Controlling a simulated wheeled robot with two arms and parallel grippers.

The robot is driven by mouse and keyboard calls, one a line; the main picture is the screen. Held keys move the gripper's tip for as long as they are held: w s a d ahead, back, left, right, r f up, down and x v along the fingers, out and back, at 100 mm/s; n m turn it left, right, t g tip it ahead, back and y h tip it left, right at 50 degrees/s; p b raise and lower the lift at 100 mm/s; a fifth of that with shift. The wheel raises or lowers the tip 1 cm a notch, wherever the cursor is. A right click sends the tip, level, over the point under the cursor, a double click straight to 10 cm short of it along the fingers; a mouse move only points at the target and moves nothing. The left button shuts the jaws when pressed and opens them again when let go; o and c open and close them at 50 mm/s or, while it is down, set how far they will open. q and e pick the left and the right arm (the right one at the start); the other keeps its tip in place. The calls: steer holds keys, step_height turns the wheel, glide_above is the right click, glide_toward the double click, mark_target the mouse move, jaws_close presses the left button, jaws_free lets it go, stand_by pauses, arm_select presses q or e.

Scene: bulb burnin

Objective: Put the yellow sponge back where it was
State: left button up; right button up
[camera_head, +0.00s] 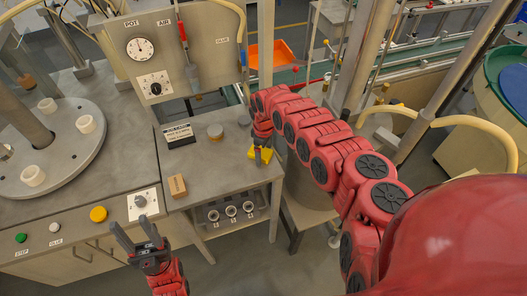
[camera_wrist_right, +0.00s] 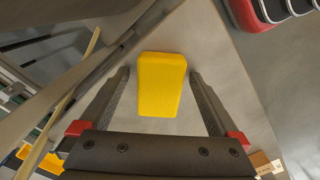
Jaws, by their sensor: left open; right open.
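The yellow sponge (camera_head: 267,156) lies on the grey table (camera_head: 215,170) near its right edge, partly hidden by my right gripper in the head view. In the right wrist view the yellow sponge (camera_wrist_right: 162,84) lies between the fingers, with a gap on each side. My right gripper (camera_head: 260,150) is open above it; its two fingers also show in the right wrist view (camera_wrist_right: 160,95). My left gripper (camera_head: 136,236) is open and empty in front of the table and the cabinet, low in the head view.
A panel with a gauge (camera_head: 140,48) rises behind. A turntable (camera_head: 60,150) is at left. The table's middle is clear.

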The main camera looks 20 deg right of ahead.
mark_target(263, 152)
steer(key=shift+w+a, duration=0.15)
steer(key=shift+r, duration=0.6)
step_height(263, 152, up, 11)
steer(key=b, duration=0.3)
steer(key=shift+f, duration=0.15)
